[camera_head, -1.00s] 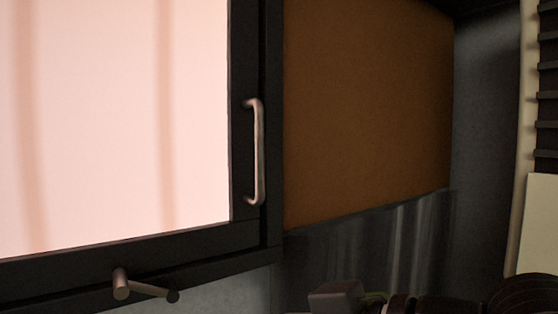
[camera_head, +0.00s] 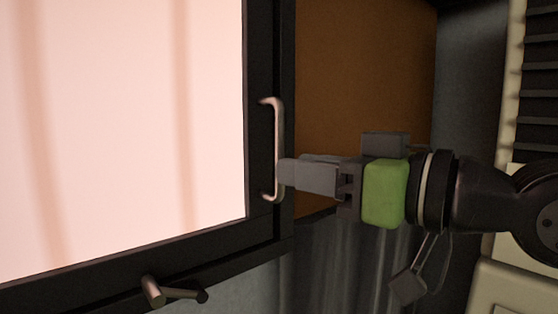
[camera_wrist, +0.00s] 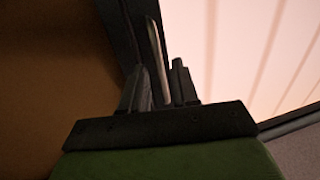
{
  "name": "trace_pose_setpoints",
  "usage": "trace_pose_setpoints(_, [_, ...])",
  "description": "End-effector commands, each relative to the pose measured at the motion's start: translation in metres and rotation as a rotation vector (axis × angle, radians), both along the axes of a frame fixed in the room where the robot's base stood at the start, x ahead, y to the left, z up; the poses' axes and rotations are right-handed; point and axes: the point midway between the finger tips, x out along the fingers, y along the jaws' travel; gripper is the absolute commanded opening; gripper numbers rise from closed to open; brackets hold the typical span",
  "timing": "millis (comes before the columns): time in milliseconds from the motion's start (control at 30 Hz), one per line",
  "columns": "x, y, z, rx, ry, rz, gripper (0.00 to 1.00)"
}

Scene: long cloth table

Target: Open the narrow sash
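The sash is a bright pale pane (camera_head: 120,110) in a dark frame (camera_head: 262,50), on the left of the head view. It looks closed. A thin upright metal bar handle (camera_head: 278,125) is on its right side. My gripper (camera_head: 284,173) reaches in from the right, fingertips at the lower half of the handle. In the wrist view the handle (camera_wrist: 154,45) runs between my two fingers (camera_wrist: 160,88), close to both. I cannot tell whether they press on it. A second metal lever handle (camera_head: 155,291) is low on the frame.
A brown panel (camera_head: 365,60) lies right of the frame, with a dark glossy surface (camera_head: 330,262) below it. A pale slatted thing (camera_head: 512,90) stands at the far right.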

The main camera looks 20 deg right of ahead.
Motion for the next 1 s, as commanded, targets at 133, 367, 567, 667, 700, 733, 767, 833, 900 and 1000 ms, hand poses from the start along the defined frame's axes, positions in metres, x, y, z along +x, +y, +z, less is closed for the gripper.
trace_pose_setpoints(133, [0.026,0.015,0.001,-0.002,0.002,0.002,0.30])
trace_pose_setpoints(367, [0.039,0.022,0.001,-0.001,0.000,0.001,0.30])
trace_pose_setpoints(567, [0.039,0.022,0.001,0.000,0.000,0.001,0.25])
trace_pose_setpoints(667, [0.039,0.022,0.000,0.000,0.000,0.000,0.10])
trace_pose_setpoints(700, [0.039,0.022,0.000,0.000,0.000,0.001,0.04])
trace_pose_setpoints(733, [0.039,0.022,0.000,0.000,0.000,0.000,0.00])
trace_pose_setpoints(767, [0.039,0.022,0.000,0.000,0.000,0.000,0.00])
trace_pose_setpoints(833, [0.039,0.022,0.000,0.000,0.000,0.001,0.00])
trace_pose_setpoints(900, [0.039,0.022,0.000,0.000,0.000,0.001,0.00])
trace_pose_setpoints(1000, [0.039,0.022,0.000,0.000,0.001,0.001,0.00])
